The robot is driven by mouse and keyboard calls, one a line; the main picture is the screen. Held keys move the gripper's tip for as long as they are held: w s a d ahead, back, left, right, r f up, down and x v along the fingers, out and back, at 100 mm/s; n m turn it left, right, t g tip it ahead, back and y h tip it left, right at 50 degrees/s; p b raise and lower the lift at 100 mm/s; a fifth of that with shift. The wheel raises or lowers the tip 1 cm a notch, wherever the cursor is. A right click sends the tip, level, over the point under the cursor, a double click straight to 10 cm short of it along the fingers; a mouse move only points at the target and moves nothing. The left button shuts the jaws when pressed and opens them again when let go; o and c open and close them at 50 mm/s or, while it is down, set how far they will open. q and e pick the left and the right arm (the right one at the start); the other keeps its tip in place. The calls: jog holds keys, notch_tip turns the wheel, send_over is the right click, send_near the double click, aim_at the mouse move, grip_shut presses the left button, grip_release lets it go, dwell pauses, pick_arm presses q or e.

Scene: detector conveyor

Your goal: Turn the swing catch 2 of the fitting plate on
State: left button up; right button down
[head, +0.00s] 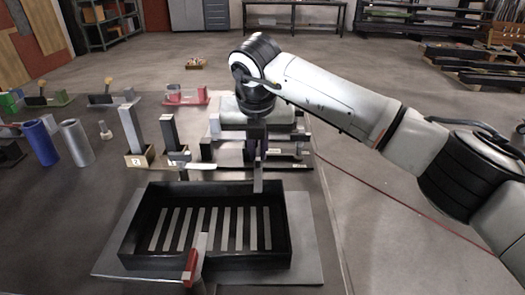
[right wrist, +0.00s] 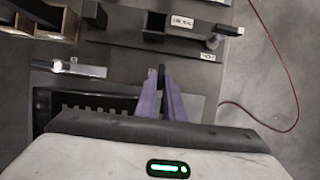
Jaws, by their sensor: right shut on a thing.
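A black tray with light slats (head: 137,220) sits on a grey plate (head: 308,225), which I take for the fitting plate. A grey catch (head: 180,163) stands at its back edge; it also shows in the right wrist view (right wrist: 80,69). A grey bar with a red part (head: 191,266) stands at the front edge. My right gripper (head: 254,152) is at the tray's back right, its purple fingers (right wrist: 161,92) shut on a narrow grey bar (head: 258,180), apparently a catch lever. No number on the catches is readable. My left gripper is out of view.
A labelled dark fixture (right wrist: 180,24) lies close beyond my right gripper.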

aim_at(258, 178)
dwell(0.5)
jog(key=c, duration=1.9)
grip_release()
jog(key=shift+o, duration=0.2)
jog(key=v, duration=1)
jog(key=shift+r+b, duration=0.15)
jog(key=shift+b, duration=0.15)
jog(key=shift+s+a, duration=0.1)
jog(key=shift+s, duration=0.05)
